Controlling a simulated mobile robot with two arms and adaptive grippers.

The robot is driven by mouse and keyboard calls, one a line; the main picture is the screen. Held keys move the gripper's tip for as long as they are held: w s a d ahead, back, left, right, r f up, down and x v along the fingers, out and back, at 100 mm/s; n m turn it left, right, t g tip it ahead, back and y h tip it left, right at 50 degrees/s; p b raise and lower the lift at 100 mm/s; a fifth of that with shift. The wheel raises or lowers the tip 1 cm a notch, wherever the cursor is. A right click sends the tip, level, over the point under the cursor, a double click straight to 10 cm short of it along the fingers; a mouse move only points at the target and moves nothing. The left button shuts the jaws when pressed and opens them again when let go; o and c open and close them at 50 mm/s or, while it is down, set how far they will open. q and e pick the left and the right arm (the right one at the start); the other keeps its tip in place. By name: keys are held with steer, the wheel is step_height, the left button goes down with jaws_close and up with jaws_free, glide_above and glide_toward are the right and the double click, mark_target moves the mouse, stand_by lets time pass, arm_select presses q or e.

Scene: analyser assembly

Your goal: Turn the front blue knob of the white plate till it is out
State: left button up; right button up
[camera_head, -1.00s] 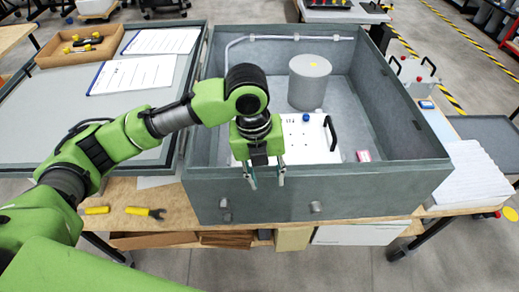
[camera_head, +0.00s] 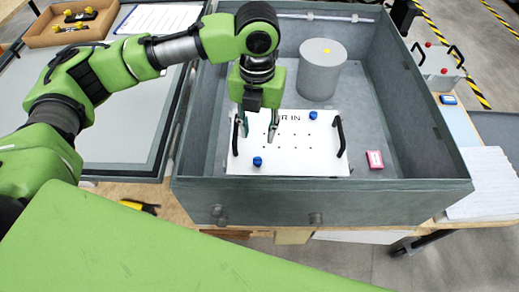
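The white plate (camera_head: 305,162) lies on the floor of the grey open box, with lettering and small dark holes on top. Its front blue knob (camera_head: 257,161) stands near the front left edge. A back blue knob (camera_head: 313,115) stands near the far right corner. A black handle (camera_head: 341,137) is on the plate's right side; another at the left is partly hidden by my gripper. My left gripper (camera_head: 257,137) points down over the plate's left part, fingers apart and empty, just behind the front knob in the picture. My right gripper is not in view.
The grey box (camera_head: 290,200) has raised walls around the plate. A grey cylinder (camera_head: 320,70) with a yellow mark stands behind the plate. A small pink box (camera_head: 374,160) lies at its right. A brown tray (camera_head: 70,24) is at the far left.

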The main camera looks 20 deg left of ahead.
arm_select(q)
steer(key=p, duration=0.2)
glide_above(258, 159)
steer(key=f, duration=0.5)
steer(key=shift+s+f, duration=0.1)
steer(key=shift+s, duration=0.25)
steer(key=f, duration=0.4)
steer(key=f+p, duration=0.1)
steer(key=f, duration=0.1)
steer(key=shift+w, duration=0.3)
steer(key=shift+f, duration=0.15)
steer(key=shift+c, duration=0.3)
jaws_close()
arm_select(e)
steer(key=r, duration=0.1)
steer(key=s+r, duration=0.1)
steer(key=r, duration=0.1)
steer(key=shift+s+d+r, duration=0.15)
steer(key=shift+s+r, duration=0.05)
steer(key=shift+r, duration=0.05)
